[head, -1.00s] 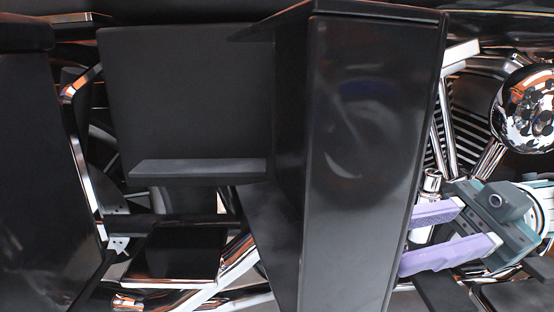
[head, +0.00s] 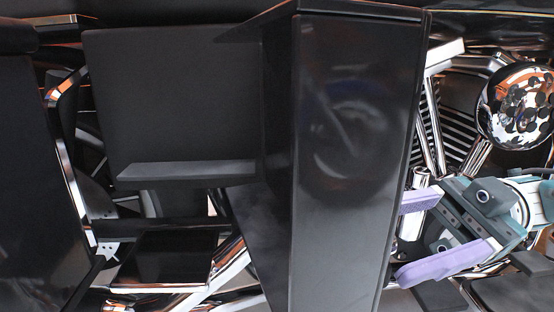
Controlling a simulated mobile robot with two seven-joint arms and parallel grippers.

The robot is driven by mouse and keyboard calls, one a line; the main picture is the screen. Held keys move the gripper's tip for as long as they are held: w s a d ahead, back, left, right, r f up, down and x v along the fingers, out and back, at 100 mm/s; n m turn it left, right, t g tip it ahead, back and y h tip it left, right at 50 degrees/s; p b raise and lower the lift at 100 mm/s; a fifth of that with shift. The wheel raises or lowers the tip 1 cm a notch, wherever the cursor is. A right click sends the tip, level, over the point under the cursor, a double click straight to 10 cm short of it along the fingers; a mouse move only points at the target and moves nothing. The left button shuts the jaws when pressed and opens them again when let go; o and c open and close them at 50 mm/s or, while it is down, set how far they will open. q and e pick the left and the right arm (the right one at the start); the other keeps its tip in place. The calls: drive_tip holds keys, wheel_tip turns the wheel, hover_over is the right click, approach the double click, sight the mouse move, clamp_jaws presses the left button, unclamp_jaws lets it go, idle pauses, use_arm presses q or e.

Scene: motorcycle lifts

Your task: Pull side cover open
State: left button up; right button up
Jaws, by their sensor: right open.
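The fingertips point left, close to the cover's right edge. I cannot tell whether the upper finger touches the edge or lies partly behind it. My left gripper is not in view.
A chrome round cover (head: 515,105) and finned engine parts (head: 452,130) are above my right gripper. Chrome tubes (head: 225,270) run below the recess. Another glossy black panel (head: 40,170) fills the left side. Free room around the right gripper is tight.

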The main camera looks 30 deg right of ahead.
drive_tip(key=b+v, duration=0.3)
drive_tip(key=v, duration=0.6)
drive_tip(key=shift+d, duration=0.35)
